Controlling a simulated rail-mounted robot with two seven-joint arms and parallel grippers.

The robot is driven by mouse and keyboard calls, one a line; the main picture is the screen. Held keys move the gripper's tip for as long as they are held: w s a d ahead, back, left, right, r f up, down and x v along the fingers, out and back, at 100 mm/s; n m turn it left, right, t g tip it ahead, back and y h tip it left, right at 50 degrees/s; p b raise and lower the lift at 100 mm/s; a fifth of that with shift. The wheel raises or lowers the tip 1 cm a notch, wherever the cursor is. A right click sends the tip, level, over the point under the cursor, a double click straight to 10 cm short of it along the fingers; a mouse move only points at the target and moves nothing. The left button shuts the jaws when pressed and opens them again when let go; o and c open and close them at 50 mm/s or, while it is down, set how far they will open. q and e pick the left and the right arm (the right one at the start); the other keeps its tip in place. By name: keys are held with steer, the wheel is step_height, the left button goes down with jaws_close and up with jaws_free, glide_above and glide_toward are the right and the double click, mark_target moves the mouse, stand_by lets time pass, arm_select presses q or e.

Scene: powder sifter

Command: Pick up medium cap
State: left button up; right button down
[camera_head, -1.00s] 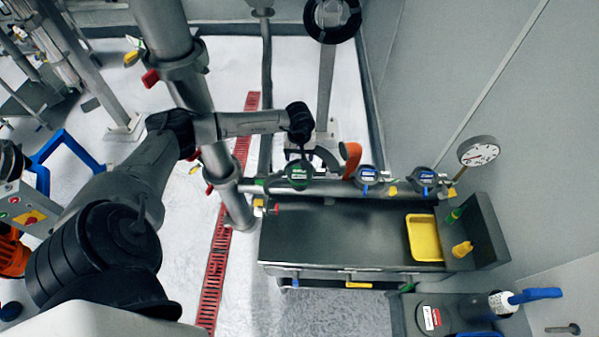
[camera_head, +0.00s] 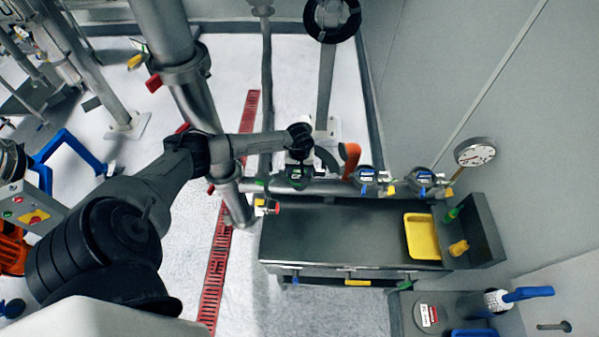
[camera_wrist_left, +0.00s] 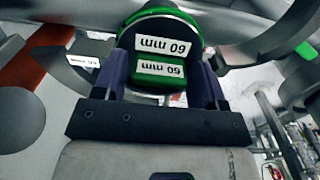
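A round black and green cap with two white "60 mm" labels (camera_wrist_left: 158,68) fills the space between the fingers of my left gripper (camera_wrist_left: 162,78) in the left wrist view. One finger stands at each side of it; I cannot tell whether they press on it. In the head view this green cap (camera_head: 297,177) sits at the left of a row on the horizontal pipe, with my left gripper (camera_head: 300,153) right over it. Two blue caps (camera_head: 366,178) (camera_head: 424,180) sit further right in the row; their labels are too small to read. My right gripper is out of view.
An orange handle (camera_head: 350,160) stands between the green cap and the nearer blue cap. A dark counter (camera_head: 330,235) with a yellow tray (camera_head: 422,237) lies below the row. A vertical steel pipe (camera_head: 178,75) is close to my left arm. A dial gauge (camera_head: 475,152) is at the right.

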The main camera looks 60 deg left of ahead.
arm_select(q)
steer(key=c, duration=0.7)
steer(key=shift+r, duration=0.2)
